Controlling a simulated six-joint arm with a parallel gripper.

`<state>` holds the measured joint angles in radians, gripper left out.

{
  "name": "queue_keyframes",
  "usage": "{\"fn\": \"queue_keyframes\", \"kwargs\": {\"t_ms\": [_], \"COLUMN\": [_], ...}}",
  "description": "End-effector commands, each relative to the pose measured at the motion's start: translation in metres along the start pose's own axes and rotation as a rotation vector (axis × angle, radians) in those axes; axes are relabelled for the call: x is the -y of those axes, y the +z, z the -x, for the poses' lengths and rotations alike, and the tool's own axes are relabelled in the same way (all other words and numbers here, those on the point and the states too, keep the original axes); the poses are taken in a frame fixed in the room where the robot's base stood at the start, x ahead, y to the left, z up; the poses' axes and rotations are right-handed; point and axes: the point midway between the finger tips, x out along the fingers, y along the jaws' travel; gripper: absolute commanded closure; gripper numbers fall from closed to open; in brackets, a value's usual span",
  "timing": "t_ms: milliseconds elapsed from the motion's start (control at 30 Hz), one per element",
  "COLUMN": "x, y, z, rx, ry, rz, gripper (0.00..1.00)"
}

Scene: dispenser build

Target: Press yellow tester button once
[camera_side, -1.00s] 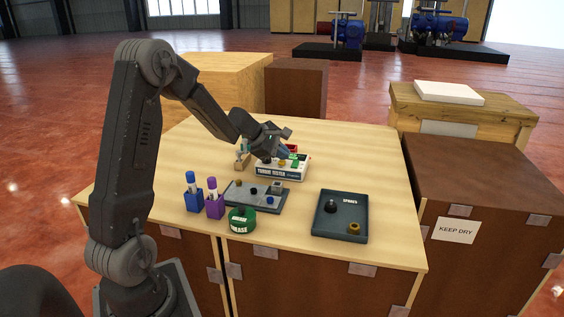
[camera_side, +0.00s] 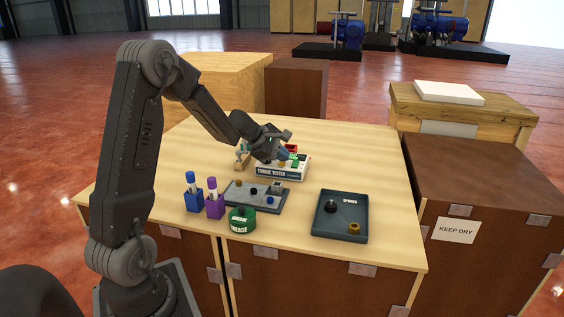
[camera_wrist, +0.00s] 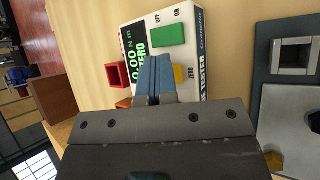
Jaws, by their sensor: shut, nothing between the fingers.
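The white torque tester (camera_side: 283,173) stands towards the back of the workbench. In the wrist view, the tester (camera_wrist: 197,40) shows a display reading 0.00, a green button (camera_wrist: 168,35) and a yellow button (camera_wrist: 180,75). My gripper (camera_wrist: 153,62) is shut and empty, its blue-grey fingertips over the tester face. They lie just left of the yellow button in the wrist view and partly overlap its edge. In the side view, my gripper (camera_side: 282,152) is right above the tester. I cannot tell whether the fingertips touch anything.
A red open box (camera_wrist: 117,75) is beside the tester. In front stand a grey fixture plate (camera_side: 240,194), blue and purple holders (camera_side: 194,202), and a green grease tin (camera_side: 242,221). A dark tray (camera_side: 325,228) lies at right. The bench's right back is clear.

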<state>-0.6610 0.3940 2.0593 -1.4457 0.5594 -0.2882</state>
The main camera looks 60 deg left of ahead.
Motion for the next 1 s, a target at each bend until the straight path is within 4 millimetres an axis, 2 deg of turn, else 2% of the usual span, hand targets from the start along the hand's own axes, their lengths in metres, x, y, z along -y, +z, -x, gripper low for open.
{"fn": "queue_keyframes", "kwargs": {"t_ms": [300, 700, 1000], "x": [-0.008, -0.010, -0.024], "y": [0.007, 0.009, 0.023], "z": [0.011, 0.014, 0.032], "rx": [0.001, 0.001, 0.001], "ry": [0.001, 0.001, 0.003], "rz": [-0.001, -0.001, -0.003], "gripper": [1.00, 1.00, 1.00]}}
